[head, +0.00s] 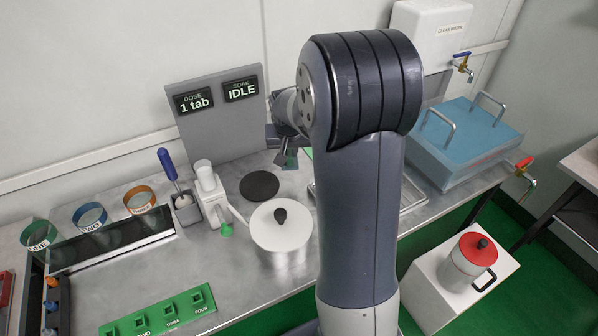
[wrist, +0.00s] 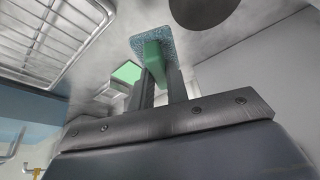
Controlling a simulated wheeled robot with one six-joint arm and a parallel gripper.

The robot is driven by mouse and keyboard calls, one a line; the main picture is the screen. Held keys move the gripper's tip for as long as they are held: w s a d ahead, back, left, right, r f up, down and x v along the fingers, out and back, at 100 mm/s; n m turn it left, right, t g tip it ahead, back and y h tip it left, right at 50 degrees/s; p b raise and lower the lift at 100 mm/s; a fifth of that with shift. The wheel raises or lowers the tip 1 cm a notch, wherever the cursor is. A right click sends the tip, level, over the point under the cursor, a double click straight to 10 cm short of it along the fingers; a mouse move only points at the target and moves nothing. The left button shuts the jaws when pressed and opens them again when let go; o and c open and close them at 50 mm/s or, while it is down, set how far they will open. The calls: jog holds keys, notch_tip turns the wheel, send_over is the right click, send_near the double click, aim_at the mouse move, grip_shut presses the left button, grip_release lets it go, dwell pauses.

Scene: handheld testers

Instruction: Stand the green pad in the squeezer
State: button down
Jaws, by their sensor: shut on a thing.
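My gripper (head: 287,156) is above the back of the metal bench, partly hidden by my arm in the head view. In the wrist view my gripper (wrist: 161,88) is shut on the green grip of a pad (wrist: 153,50). The pad's wider face is speckled blue-grey and points away from the fingers. A pale block with a green top (wrist: 127,72) lies beyond the fingers, apart from the pad. I cannot tell whether it is the squeezer. A white upright device with a lever (head: 211,193) stands on the bench, left of my gripper.
A wire rack (wrist: 55,35) lies on the bench near the gripper. A white lidded pot (head: 281,232) and a dark disc (head: 259,186) are to the left of my arm. A blue-topped basin (head: 465,140) is at right. A grey display panel (head: 222,120) stands behind.

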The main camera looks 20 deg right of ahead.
send_over(290, 180)
jog(key=s, duration=0.2)
jog(key=f, duration=0.8)
jog(key=shift+s+a+f, duration=0.1)
jog(key=shift+a+f, duration=0.15)
jog(key=shift+a, duration=0.15)
jog(key=shift+f, duration=0.1)
jog(key=c, duration=1.4)
grip_release()
